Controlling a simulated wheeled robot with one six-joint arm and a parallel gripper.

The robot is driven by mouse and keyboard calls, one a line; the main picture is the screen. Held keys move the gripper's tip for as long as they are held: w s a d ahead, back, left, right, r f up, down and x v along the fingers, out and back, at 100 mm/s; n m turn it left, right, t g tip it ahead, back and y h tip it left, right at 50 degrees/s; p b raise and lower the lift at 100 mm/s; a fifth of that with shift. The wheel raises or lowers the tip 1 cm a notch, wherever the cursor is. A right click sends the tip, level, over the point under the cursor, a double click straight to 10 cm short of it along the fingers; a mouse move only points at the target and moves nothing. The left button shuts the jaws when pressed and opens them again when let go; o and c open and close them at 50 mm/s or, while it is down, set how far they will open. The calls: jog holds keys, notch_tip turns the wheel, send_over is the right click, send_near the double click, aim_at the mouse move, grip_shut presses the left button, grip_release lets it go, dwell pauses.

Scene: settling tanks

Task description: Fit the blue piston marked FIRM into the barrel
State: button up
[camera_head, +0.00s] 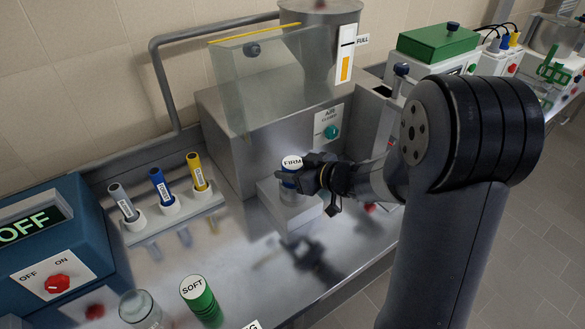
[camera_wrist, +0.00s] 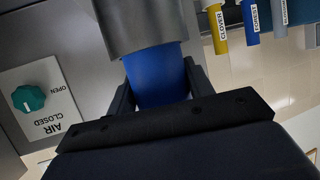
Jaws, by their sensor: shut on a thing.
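The blue piston (camera_head: 289,181), with a white top marked FIRM, stands upright in my gripper (camera_head: 308,178). The gripper's fingers are shut on its sides. In the wrist view the blue piston (camera_wrist: 160,78) sits between the two dark fingers (camera_wrist: 158,90). That view is upside down, and a grey barrel (camera_wrist: 145,28) covers the piston's far end there. In the head view the pale barrel (camera_head: 293,198) is directly under the piston, on a light block. The two are in line and appear to meet; I cannot tell how deep the piston sits.
A green piston marked SOFT (camera_head: 204,304) and a clear cylinder (camera_head: 138,310) stand at the front. Grey, blue and yellow labelled tubes stand in a rack (camera_head: 172,217) at left. A machine with a green AIR knob (camera_head: 331,131) is close behind the barrel.

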jog(key=shift+f, duration=0.2)
jog(key=o, duration=1.2)
jog(key=shift+r, duration=0.15)
jog(key=shift+s+d+r, duration=0.1)
jog(key=shift+d+r, duration=0.05)
jog(key=shift+r, duration=0.1)
jog(key=v, duration=1.1)
jog(key=shift+s+d+p, duration=0.2)
jog(key=shift+p, duration=0.25)
jog(key=shift+a, duration=0.1)
